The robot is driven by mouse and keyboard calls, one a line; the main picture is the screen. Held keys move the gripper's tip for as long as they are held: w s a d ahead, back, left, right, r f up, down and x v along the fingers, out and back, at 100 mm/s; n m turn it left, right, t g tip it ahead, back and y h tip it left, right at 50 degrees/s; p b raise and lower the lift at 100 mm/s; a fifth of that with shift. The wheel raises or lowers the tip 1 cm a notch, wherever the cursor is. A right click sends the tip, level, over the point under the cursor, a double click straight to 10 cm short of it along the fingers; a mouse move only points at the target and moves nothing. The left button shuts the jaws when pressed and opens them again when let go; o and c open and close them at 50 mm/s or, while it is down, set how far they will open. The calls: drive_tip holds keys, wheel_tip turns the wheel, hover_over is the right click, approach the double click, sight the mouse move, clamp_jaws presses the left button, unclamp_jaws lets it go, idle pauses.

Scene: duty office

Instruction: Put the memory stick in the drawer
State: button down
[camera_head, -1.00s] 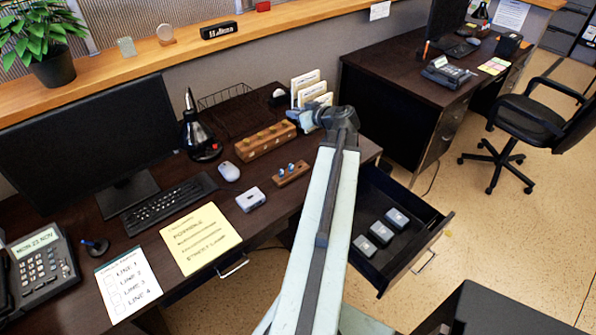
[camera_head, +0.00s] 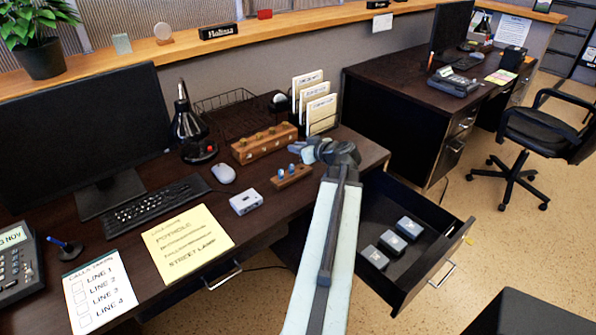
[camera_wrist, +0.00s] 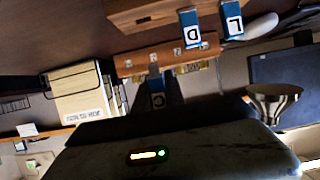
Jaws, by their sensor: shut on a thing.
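My gripper (camera_head: 303,148) is over the desk, just behind a small wooden holder (camera_head: 290,179) with two blue memory sticks standing in it. In the wrist view, which is upside down, those sticks show the letters D (camera_wrist: 190,28) and L (camera_wrist: 231,19). A darker stick marked C (camera_wrist: 157,98) shows close to my gripper body. My gripper is shut on a memory stick, which is mostly hidden in the head view. The drawer (camera_head: 430,268) is pulled open right of my arm and holds several dark, pale-topped blocks (camera_head: 391,243).
A wooden stamp rack (camera_head: 263,147), a file sorter (camera_head: 320,112), a mouse (camera_head: 223,173) and a small white box (camera_head: 246,202) are near my gripper. A lamp (camera_head: 190,130) stands left. The drawer's right and rear floor is bare. A chair (camera_head: 535,145) stands further right.

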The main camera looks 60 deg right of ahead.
wheel_tip(320, 180, down, 6)
drive_tip(key=b, duration=0.5)
drive_tip(key=shift+r+p, duration=0.2)
drive_tip(key=shift+p, duration=0.15)
drive_tip(key=shift+f, duration=0.15)
drive_tip(key=c, duration=1.4)
unclamp_jaws()
